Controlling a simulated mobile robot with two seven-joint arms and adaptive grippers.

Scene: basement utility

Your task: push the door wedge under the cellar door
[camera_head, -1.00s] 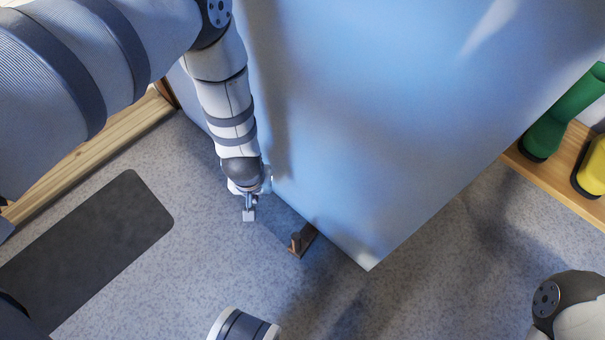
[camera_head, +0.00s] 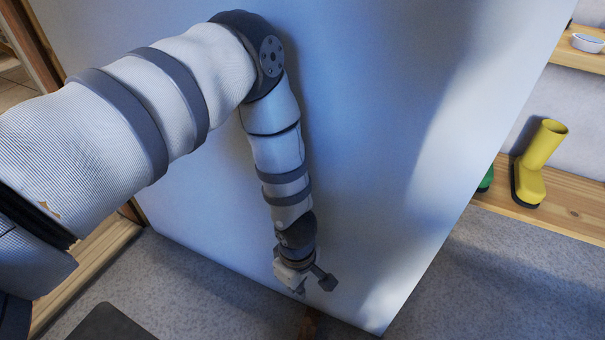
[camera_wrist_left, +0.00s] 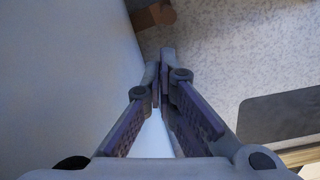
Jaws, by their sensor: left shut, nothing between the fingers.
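The cellar door (camera_head: 390,130) is a large pale blue-white panel, standing away from its wooden frame at the left. The brown door wedge (camera_head: 312,323) is on the floor by the door's bottom edge, dim and partly cut off by the picture's lower edge. In the left wrist view it shows as a brown block (camera_wrist_left: 152,16) at the top, beside the door's face (camera_wrist_left: 60,70). I cannot tell how far under the door it reaches. My left gripper (camera_head: 314,284) is shut and empty, close to the door face and apart from the wedge. My right gripper is out of view.
A dark mat (camera_head: 108,324) lies on the grey speckled floor at lower left. Right of the door, a yellow boot (camera_head: 535,165) and part of a green boot (camera_head: 487,180) stand on a wooden shelf (camera_head: 560,215). The floor at lower right is clear.

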